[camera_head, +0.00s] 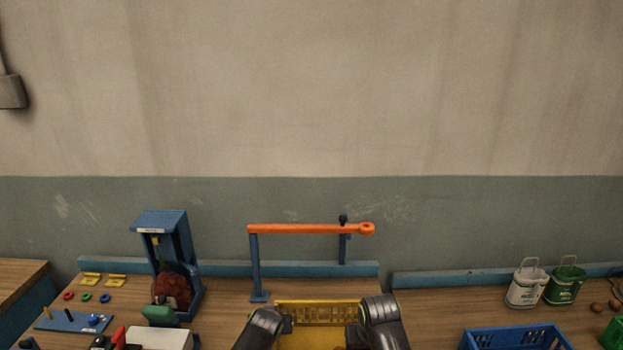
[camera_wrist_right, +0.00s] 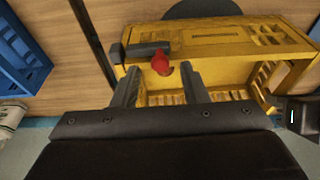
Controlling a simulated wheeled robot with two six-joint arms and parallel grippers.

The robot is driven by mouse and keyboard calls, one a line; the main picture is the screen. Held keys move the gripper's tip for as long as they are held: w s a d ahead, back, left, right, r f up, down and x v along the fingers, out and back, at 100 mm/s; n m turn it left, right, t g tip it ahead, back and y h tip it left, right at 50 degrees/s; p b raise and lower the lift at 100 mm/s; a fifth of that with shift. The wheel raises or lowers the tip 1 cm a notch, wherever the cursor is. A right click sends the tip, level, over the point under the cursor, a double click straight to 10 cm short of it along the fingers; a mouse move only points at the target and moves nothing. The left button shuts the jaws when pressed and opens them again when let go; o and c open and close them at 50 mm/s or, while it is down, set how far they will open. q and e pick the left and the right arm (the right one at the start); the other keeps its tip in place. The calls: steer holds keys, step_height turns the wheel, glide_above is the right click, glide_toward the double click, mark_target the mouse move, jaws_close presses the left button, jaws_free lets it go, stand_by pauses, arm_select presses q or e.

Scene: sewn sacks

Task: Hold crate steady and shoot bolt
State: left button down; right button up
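The yellow crate (camera_head: 318,312) stands at the bottom middle of the head view, between my two arms; it fills the upper right of the right wrist view (camera_wrist_right: 205,42). A dark bolt (camera_wrist_right: 146,50) with a red knob (camera_wrist_right: 161,64) sits at one end of the crate's near side. My right gripper (camera_wrist_right: 161,72) is open, its two fingers apart with the red knob between their tips; I see no clear contact. My left gripper (camera_head: 286,323) is at the crate's left side, and a dark part of it shows at the right edge of the wrist view. Its fingers are hidden.
An orange bar (camera_head: 305,229) on blue posts stands behind the crate. A blue stand (camera_head: 178,250) and small parts are at left. A blue crate (camera_head: 515,338), white tin (camera_head: 526,290) and green tin (camera_head: 563,286) are at right. Bench between the crates is clear.

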steer(key=shift+x, duration=1.05)
steer(key=c, duration=0.9)
steer(key=shift+o, duration=0.2)
steer(key=shift+d, duration=1.55)
arm_select(q)
steer(key=shift+a, duration=0.15)
arm_select(e)
steer(key=shift+d, duration=0.1)
